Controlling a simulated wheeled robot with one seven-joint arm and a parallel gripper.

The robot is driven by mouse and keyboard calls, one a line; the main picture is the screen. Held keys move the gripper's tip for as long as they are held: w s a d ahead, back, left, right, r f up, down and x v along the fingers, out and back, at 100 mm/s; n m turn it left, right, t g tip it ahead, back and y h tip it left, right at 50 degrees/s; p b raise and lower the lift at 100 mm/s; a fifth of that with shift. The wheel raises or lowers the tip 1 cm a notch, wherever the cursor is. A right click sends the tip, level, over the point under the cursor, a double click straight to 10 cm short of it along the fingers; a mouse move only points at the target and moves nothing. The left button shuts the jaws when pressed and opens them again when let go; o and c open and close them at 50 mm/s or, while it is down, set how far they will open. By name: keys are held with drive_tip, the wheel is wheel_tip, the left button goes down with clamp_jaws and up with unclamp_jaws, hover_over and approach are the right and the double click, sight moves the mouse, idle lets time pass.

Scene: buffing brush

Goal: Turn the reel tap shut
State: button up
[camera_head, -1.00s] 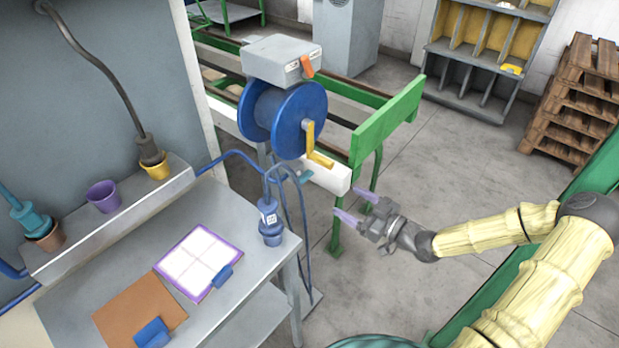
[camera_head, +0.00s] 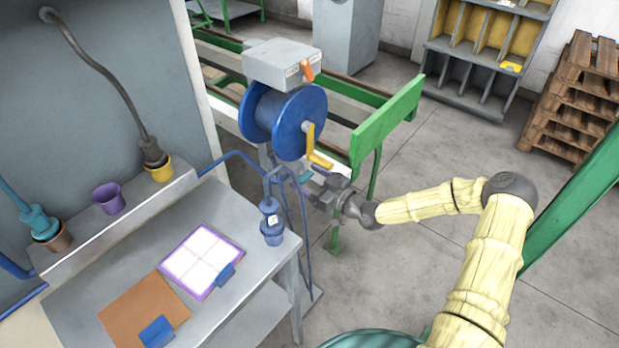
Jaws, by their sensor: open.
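A blue reel (camera_head: 296,122) with a yellow crank (camera_head: 315,148) stands beyond the workbench, below a grey box (camera_head: 283,64) with an orange lever (camera_head: 306,71). Below the reel, a small teal piece (camera_head: 305,177) sits by the blue pipes and looks like the tap handle; it is small and partly crowded by my gripper. My gripper (camera_head: 311,183) is open with its fingers pointing left, right beside the teal piece and under the crank. Whether a finger touches the teal piece cannot be told.
The grey workbench (camera_head: 75,300) holds a purple-edged sheet (camera_head: 187,285), a brown board (camera_head: 120,318) and a blue brush-like tool (camera_head: 271,222) at its edge. A green frame (camera_head: 392,117) stands behind my gripper.

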drive_tip(key=c, duration=1)
drive_tip(key=shift+f+m+b, duration=0.1)
drive_tip(key=shift+m+b, duration=0.2)
drive_tip(key=shift+m, duration=0.2)
drive_tip(key=m+b, duration=0.3)
drive_tip(key=m, duration=0.5)
drive_tip(key=shift+w+d, duration=0.1)
drive_tip(key=shift+d, duration=0.05)
drive_tip(key=m+b, duration=0.2)
drive_tip(key=m, duration=0.7)
drive_tip(key=shift+f, duration=0.2)
